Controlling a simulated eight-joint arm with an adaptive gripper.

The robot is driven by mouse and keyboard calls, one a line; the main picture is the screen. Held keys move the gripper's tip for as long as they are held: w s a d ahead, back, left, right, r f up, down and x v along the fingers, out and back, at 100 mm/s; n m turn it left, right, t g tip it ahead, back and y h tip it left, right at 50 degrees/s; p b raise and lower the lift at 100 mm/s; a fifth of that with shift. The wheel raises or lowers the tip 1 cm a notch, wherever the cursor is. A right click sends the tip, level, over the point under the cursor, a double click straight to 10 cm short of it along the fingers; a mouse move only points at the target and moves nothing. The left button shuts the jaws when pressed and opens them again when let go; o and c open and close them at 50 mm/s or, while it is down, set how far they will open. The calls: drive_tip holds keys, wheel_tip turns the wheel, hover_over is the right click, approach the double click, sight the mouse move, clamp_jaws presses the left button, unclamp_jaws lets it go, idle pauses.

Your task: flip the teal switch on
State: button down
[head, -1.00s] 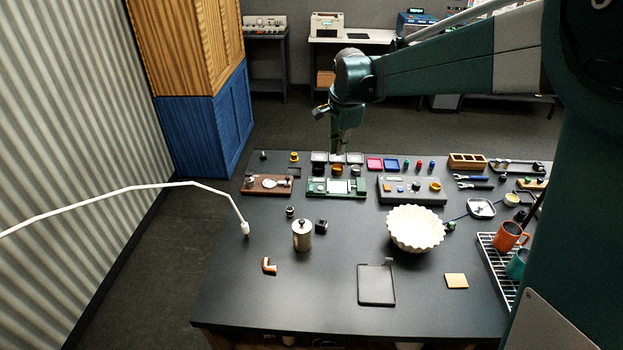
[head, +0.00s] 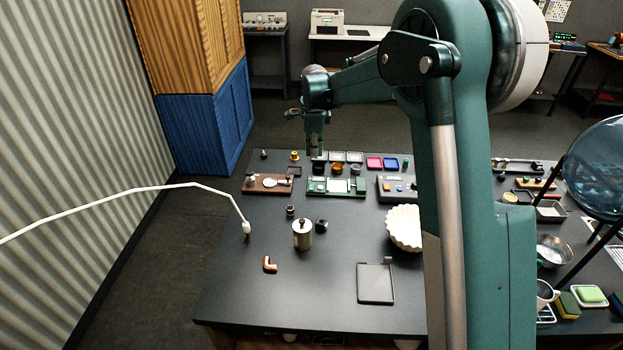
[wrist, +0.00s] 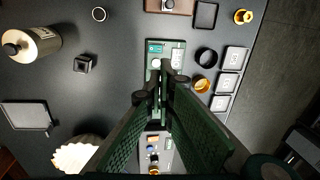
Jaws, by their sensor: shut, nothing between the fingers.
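My gripper (head: 315,154) points down over the back of the dark table, above or near the left end of a green circuit board (head: 343,193). Its fingers are together and empty. In the wrist view the fingertips (wrist: 167,66) cover part of this board (wrist: 180,50). A small teal patch (wrist: 155,47) shows at the board's upper end; I cannot tell for sure that it is the teal switch. Contact between fingers and board cannot be told. A grey control panel (head: 384,181) stands right of the board, partly hidden by my arm; it also shows in the wrist view (wrist: 168,160).
Grey trays (wrist: 230,82), a black ring (wrist: 206,55) and a gold ring (wrist: 202,85) lie close behind the board. A brown board (head: 267,190) is to its left. A metal canister (head: 302,235) and white bowl (head: 401,228) stand nearer.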

sight(312, 185)
drive_tip(key=shift+w+a+f+m, duration=0.3)
drive_tip(key=shift+w+a+f, duration=0.3)
drive_tip(key=shift+f, duration=0.15)
drive_tip(key=shift+f, duration=0.15)
drive_tip(key=f, duration=0.4)
drive_tip(key=w+f, duration=0.1)
drive_tip(key=f, duration=0.4)
drive_tip(key=f+p, duration=0.1)
drive_tip(key=f, duration=0.3)
drive_tip(key=shift+w+f, duration=0.3)
drive_tip(key=shift+f, duration=0.15)
drive_tip(key=shift+w+f+b, duration=0.15)
drive_tip(key=shift+f+b, duration=0.2)
drive_tip(key=shift+b, duration=0.3)
drive_tip(key=shift+r, duration=0.15)
drive_tip(key=shift+s+r, duration=0.25)
drive_tip(key=shift+s, duration=0.5)
